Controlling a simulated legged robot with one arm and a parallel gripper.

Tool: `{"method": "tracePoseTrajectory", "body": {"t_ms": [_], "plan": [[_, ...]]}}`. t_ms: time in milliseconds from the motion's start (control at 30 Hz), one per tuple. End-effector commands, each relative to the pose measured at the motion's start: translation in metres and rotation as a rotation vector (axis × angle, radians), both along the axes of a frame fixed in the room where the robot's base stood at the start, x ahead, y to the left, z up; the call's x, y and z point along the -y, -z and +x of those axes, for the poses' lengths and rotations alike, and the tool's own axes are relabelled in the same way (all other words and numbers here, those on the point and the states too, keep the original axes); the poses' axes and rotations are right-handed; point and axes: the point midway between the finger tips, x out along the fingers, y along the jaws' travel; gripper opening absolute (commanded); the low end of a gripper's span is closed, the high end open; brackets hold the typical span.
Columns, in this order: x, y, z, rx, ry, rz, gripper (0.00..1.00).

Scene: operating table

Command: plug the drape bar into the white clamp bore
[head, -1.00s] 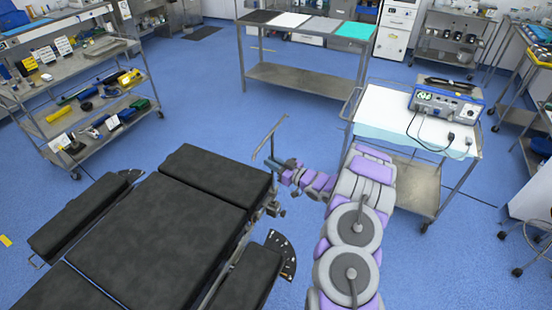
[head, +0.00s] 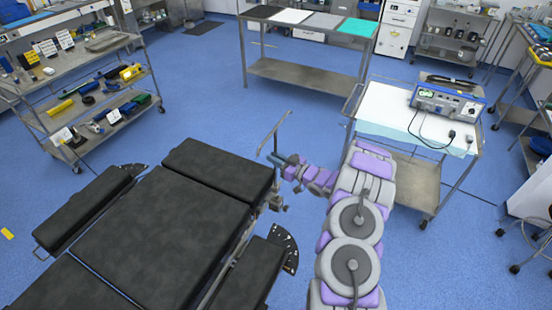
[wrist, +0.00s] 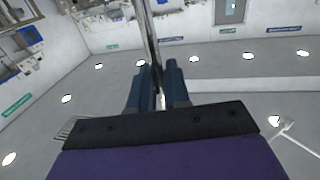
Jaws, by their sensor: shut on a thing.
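The drape bar (head: 274,134) is a thin metal rod with a slanting crosspiece on an upright stem. My gripper (head: 281,160), with dark blue fingers, is shut on its stem beside the right edge of the black operating table. In the wrist view, the bar (wrist: 149,45) rises between the two fingers of my gripper (wrist: 158,88). A small pale clamp (head: 277,202) sits on the table's side rail, just below my gripper. Its bore cannot be made out, and the bar's lower end is hidden, so I cannot tell whether they touch.
The black operating table (head: 175,225) fills the lower left. A cart (head: 385,110) with a blue-fronted device (head: 447,103) stands right of my arm. A shelf trolley (head: 95,125) is at the far left, and a steel table (head: 300,75) at the back. Blue floor between them is clear.

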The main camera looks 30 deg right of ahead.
Motion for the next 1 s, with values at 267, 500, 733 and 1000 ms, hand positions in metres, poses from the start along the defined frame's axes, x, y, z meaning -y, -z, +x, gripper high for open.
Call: {"method": "tracePoseTrajectory", "body": {"t_ms": [267, 500, 733, 1000], "plan": [[0.0025, 0.0005, -0.0001, 0.000, 0.002, 0.001, 0.00], [-0.0028, -0.0007, -0.0005, 0.000, 0.001, -0.002, 0.00], [-0.0044, -0.0004, -0.0005, 0.001, 0.002, -0.002, 0.00], [-0.0021, 0.0004, -0.0006, 0.001, 0.002, 0.000, 0.00]]}}
